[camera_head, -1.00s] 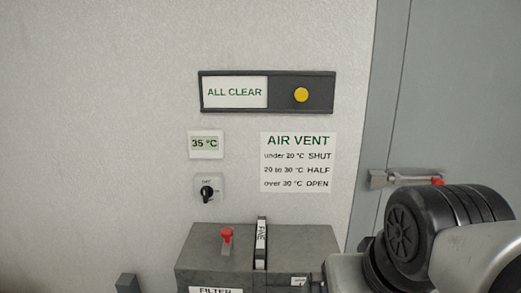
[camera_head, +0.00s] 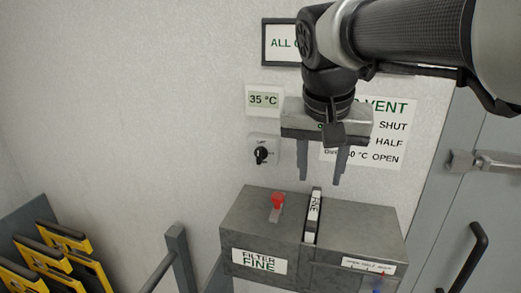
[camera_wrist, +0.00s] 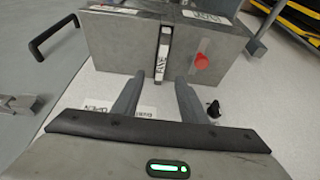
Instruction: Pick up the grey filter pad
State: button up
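A thin upright piece labelled FINE (camera_head: 313,215) stands in the slot on top of the grey filter box (camera_head: 243,223). Only its narrow edge with a white label shows; its faces are hidden, so I cannot tell whether it is the grey pad. The same labelled edge shows in the wrist view (camera_wrist: 162,56). My gripper (camera_head: 320,181) is open and empty, pointing down above the box and the labelled piece, apart from both. In the wrist view, my gripper's fingers (camera_wrist: 158,80) are spread, with the labelled edge beyond the gap between them.
A red knob (camera_head: 277,201) sticks up on the box left of the slot. The box front reads FILTER FINE. Several yellow-edged panels (camera_head: 60,260) stand at lower left, beside a grey rail (camera_head: 178,250). A wall dial (camera_head: 262,153) and a door handle (camera_head: 478,250) are nearby.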

send_near(314, 206)
jog(key=x, duration=0.3)
jog(key=shift+s+d, duration=0.15)
jog(key=shift+s, duration=0.1)
jog(key=x, duration=0.5)
jog(key=shift+w+f+p, duration=0.1)
jog(key=shift+w+p, duration=0.2)
jog(key=shift+w, duration=0.05)
jog(key=shift+w+f, duration=0.2)
jog(key=shift+f, duration=0.25)
jog(key=shift+f+b, duration=0.25)
jog(key=shift+b, duration=0.05)
grip_shut()
